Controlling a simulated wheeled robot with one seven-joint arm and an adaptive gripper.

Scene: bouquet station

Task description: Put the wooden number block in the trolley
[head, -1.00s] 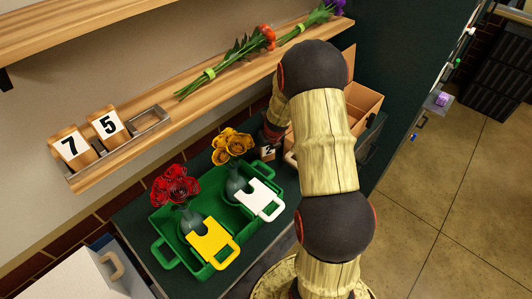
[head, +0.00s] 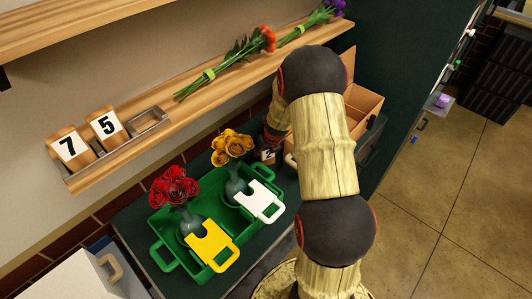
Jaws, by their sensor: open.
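A small wooden number block with a white face marked 2 (head: 267,155) shows beside my arm, behind the green tray. My gripper (head: 274,138) is a dark shape just above the block, largely hidden by my arm; it is open. I cannot tell whether its fingers are around or touching the block. Two more wooden number blocks, 7 (head: 72,148) and 5 (head: 105,125), stand in a holder on the wooden shelf. No trolley can be clearly made out; a dark green top (head: 135,215) lies under the tray.
A green tray (head: 163,262) holds vases with red roses (head: 174,186) and yellow flowers (head: 232,146), plus yellow (head: 210,245) and white (head: 260,200) tags. An open cardboard box (head: 362,103) stands behind my arm. Flower stems (head: 215,75) lie on the shelf (head: 190,105).

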